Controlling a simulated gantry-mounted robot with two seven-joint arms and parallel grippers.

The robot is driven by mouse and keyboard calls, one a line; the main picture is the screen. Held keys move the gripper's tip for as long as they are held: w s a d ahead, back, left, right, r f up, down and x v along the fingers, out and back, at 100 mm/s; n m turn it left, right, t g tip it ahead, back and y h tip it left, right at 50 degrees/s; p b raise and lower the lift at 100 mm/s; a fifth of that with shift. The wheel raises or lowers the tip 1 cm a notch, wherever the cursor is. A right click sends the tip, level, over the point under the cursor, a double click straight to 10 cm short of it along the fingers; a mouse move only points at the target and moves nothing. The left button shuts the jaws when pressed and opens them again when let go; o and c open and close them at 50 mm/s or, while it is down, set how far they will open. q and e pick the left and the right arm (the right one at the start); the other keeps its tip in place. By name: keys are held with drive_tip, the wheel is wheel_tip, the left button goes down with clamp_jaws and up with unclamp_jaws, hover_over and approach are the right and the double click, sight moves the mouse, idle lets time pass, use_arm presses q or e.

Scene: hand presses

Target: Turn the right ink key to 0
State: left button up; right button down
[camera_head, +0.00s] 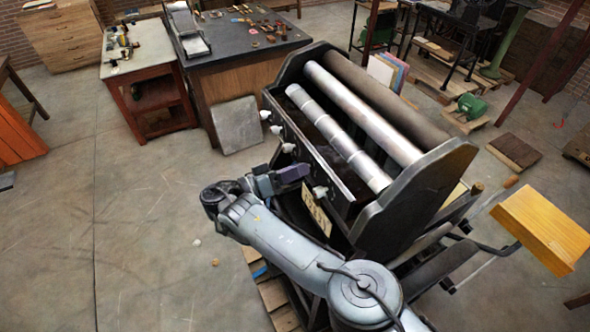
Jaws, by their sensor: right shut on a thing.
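The press (370,130) stands right of centre with long metal rollers and a dark front rail. Small white ink keys stick out along the rail: one (265,115) at the far end, two more (276,130) (288,147) along it, and one (320,191) at the near end. My right gripper (303,170) reaches the rail between the third key and the near-end key. It is shut on an ink key there, which its dark purple fingers hide. The near-end key stands apart from the fingers. I cannot read any key's setting. My left gripper is out of view.
A pale plate with dark marks (316,210) hangs below the rail. A yellow board (543,228) juts out at the right. A dark worktable (240,42) and a smaller table (140,60) stand behind. The floor at left is mostly clear.

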drive_tip(key=shift+n, duration=3.6)
drive_tip(key=c, duration=0.9)
unclamp_jaws()
drive_tip(key=shift+d, duration=0.1)
drive_tip(key=shift+s, duration=0.1)
